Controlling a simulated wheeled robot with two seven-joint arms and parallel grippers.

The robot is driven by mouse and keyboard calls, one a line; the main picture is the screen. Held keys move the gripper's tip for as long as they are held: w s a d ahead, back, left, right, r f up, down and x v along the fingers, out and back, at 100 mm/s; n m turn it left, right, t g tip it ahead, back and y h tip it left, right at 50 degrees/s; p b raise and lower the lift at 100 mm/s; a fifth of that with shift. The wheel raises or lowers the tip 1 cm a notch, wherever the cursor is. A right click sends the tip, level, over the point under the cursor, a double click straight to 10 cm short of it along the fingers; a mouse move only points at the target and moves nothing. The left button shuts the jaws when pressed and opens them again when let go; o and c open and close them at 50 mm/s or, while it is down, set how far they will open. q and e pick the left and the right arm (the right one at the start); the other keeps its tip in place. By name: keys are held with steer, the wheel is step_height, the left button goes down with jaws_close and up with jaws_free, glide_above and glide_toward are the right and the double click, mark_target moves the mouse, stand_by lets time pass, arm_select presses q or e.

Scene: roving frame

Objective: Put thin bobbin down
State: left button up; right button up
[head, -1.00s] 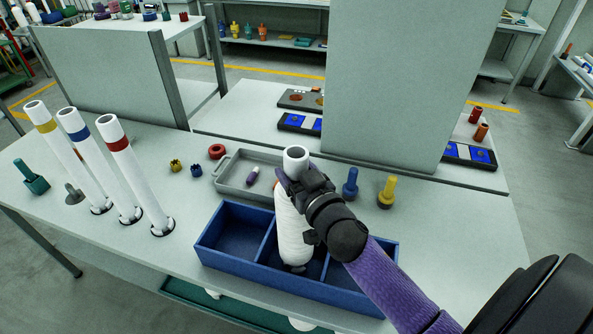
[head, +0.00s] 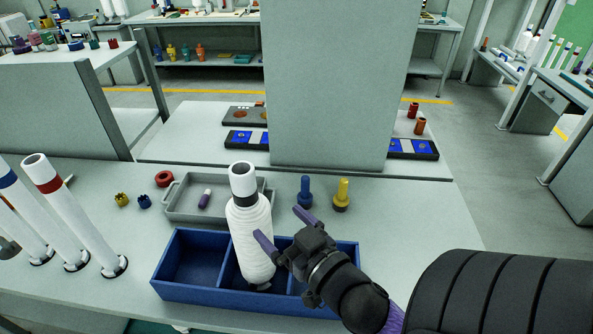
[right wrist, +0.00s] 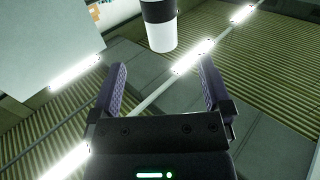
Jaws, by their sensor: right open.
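The thin bobbin (head: 251,235), a white wound body on a tube with a dark band, stands nearly upright in the middle compartment of the blue three-part bin (head: 190,292). In the right wrist view the banded tube top (right wrist: 160,28) shows beyond the fingertips. My right gripper (head: 283,227) is open and empty, just right of the bobbin; one finger overlaps the bobbin's edge in the head view, and I cannot tell if they touch. The finger gap shows in the right wrist view (right wrist: 162,78). My left gripper is out of view.
Tall white tubes (head: 72,210) stand at the left. Behind the bin are a grey tray (head: 178,212) with a small purple piece, a blue peg (head: 305,192) and a yellow peg (head: 342,195). A grey panel (head: 340,90) rises behind. The table's right part is clear.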

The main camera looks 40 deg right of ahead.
steer(key=s+a+f+n+g+y, duration=0.1)
steer(key=a+f+g, duration=0.25)
steer(key=f, duration=0.85)
steer(key=s+a+f+g, duration=0.15)
steer(key=f+g, duration=0.25)
steer(key=f, duration=0.9)
steer(key=s+f+n+g, duration=0.1)
steer(key=s+f+g, duration=0.3)
steer(key=s+f, duration=0.4)
steer(key=s+a+f+n+g, duration=0.1)
steer(key=s+f+g, duration=0.4)
steer(key=s, duration=1)
step_height(320, 180, down, 3)
steer(key=shift+a+r, duration=0.1)
steer(key=shift+a, duration=0.15)
steer(key=shift+g, duration=0.25)
